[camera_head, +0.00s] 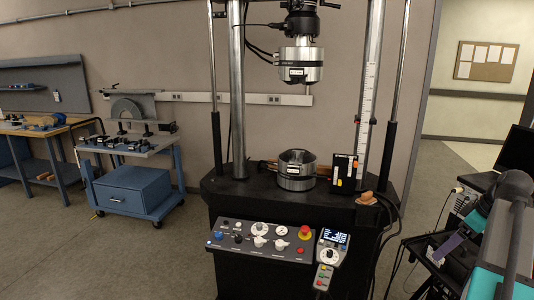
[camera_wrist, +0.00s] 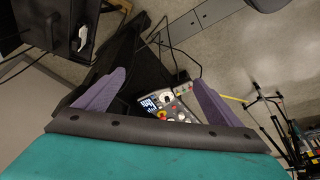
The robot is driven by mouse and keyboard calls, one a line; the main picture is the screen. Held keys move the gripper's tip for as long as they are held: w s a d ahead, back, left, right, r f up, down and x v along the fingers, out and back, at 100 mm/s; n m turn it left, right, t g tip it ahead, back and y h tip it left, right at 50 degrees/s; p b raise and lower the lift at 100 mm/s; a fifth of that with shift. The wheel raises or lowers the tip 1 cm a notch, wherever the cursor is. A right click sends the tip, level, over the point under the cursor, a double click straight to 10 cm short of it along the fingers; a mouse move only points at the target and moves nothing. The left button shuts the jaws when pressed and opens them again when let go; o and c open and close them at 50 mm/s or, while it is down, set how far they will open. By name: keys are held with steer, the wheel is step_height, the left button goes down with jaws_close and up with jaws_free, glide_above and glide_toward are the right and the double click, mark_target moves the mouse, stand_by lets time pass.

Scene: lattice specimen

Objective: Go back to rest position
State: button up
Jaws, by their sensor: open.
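My gripper (camera_wrist: 155,88) shows in the wrist view with its two purple fingers spread wide apart. Nothing is held between them. In the head view, my teal arm is folded at the lower right, with a purple finger (camera_head: 447,246) at its left side. The gripper is clear of the testing machine (camera_head: 225,190), which stands in the middle of the head view. I cannot make out a lattice specimen for certain. The inside of the machine's lower round fixture (camera_head: 296,172) is only partly visible.
The upper fixture (camera_head: 299,65) hangs above the lower one. A control panel (camera_head: 262,240) and a handheld controller (camera_head: 331,248) are at the machine's front. A blue cart (camera_head: 131,192) and a workbench (camera_head: 40,128) stand at left. Floor between cart and machine is clear.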

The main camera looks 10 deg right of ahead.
steer(key=w+a+f+n+g+y, duration=0.1)
steer(key=w+a+f, duration=0.4)
steer(key=a+f, duration=0.3)
steer(key=a+f+n+g+y, duration=0.25)
steer(key=a+f+g, duration=0.35)
steer(key=a+f, duration=1.95)
steer(key=s+a+f+g+h, duration=0.2)
steer(key=s+a+f+g, duration=0.1)
steer(key=s+a+f, duration=1.05)
steer(key=s+f+m+h, duration=0.3)
steer(key=s+f+m, duration=0.5)
steer(key=s+f, duration=0.3)
steer(key=s, duration=0.3)
steer(key=shift+s+d+f, duration=0.3)
steer(key=shift+d+f, duration=0.1)
